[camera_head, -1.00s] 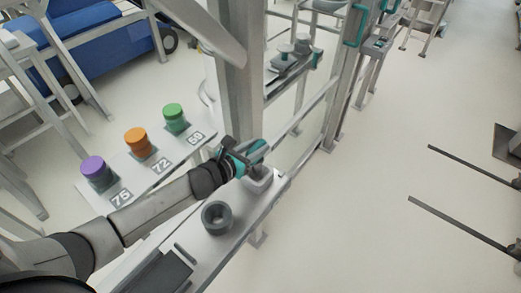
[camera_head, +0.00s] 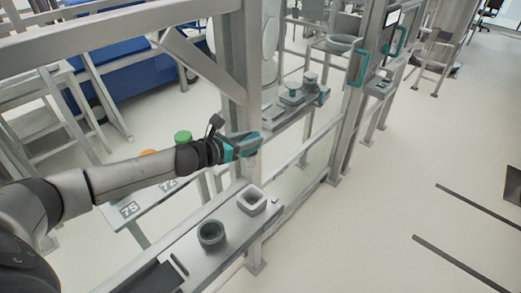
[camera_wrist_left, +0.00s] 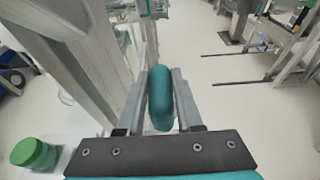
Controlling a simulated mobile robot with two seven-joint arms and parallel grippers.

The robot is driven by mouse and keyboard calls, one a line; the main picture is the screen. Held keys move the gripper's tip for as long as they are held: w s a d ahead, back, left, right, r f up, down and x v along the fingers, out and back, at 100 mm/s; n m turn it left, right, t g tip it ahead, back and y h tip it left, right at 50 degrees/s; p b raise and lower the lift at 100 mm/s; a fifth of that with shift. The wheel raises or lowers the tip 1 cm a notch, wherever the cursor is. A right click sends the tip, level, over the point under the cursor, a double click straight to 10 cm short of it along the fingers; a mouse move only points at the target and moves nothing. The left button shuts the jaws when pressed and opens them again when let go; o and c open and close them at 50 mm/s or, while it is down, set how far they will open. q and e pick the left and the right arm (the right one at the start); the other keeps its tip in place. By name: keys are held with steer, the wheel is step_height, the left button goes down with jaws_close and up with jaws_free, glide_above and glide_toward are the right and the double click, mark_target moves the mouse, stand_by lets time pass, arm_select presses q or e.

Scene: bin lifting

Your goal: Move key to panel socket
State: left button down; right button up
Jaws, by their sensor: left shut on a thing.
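My left gripper (camera_head: 253,158) is shut on a teal key with a rounded top (camera_wrist_left: 160,98), which stands between the two grey fingers in the left wrist view. In the head view the gripper is above and slightly left of a light grey square holder (camera_head: 252,200) on the near shelf, clear of it. My right gripper is not in view.
A dark round holder (camera_head: 211,235) sits on the near shelf. Metal posts (camera_head: 240,100) rise close behind my left gripper. A green cylinder (camera_head: 183,137) stands to the left. Teal handles (camera_head: 360,68) project from the frame. The floor at right is mostly clear.

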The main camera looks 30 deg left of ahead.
arm_select(q)
steer(key=shift+r, duration=3.35)
steer(key=shift+f, duration=0.1)
